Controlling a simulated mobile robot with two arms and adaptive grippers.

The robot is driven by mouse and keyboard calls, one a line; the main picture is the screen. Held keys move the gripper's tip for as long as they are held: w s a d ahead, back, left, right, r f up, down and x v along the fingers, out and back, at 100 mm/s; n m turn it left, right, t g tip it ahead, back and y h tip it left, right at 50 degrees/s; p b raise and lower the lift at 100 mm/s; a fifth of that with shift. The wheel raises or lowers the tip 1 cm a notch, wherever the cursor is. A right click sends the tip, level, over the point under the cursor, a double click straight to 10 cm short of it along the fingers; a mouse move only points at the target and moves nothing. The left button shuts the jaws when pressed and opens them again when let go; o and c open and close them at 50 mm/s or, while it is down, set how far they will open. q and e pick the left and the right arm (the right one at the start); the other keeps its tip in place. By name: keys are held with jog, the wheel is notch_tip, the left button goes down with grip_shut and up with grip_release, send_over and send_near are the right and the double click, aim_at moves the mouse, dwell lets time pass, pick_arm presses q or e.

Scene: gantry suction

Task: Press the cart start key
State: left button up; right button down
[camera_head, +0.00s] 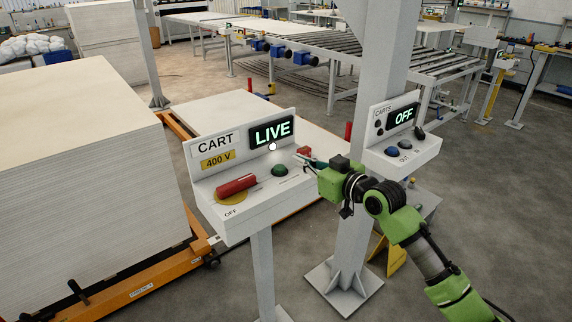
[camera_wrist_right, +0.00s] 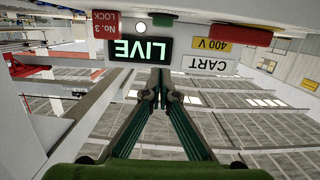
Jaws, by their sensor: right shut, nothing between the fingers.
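The white cart control box (camera_head: 262,196) stands on a post and bears a CART label, a yellow 400 V plate and a lit display (camera_head: 271,133) reading LIVE. A round green key (camera_head: 279,170) sits on its sloping top; it also shows in the wrist view (camera_wrist_right: 163,19). A red handle (camera_head: 236,185) lies to its left, by the word OFF. My right gripper (camera_head: 303,162) comes in from the right, with its tips just right of the green key. In the wrist view its closed, empty fingers (camera_wrist_right: 160,76) point toward the LIVE display. I cannot tell whether they touch the box.
A second box (camera_head: 412,151), with a display reading OFF and a blue button (camera_head: 391,152), is fixed on the column (camera_head: 362,225) behind my arm. A red No. 3 LOCK tag (camera_wrist_right: 104,25) is beside the display. Stacked boards (camera_head: 85,200) on an orange cart fill the left.

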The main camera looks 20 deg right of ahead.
jog(key=p, duration=0.1)
send_over(286, 176)
jog(key=shift+s+a+f, duration=0.1)
jog(key=shift+s+f, duration=0.15)
jog(key=shift+f, duration=0.15)
notch_tip(286, 176, down, 3)
jog(key=shift+w+r, duration=0.1)
jog(key=shift+f, duration=0.75)
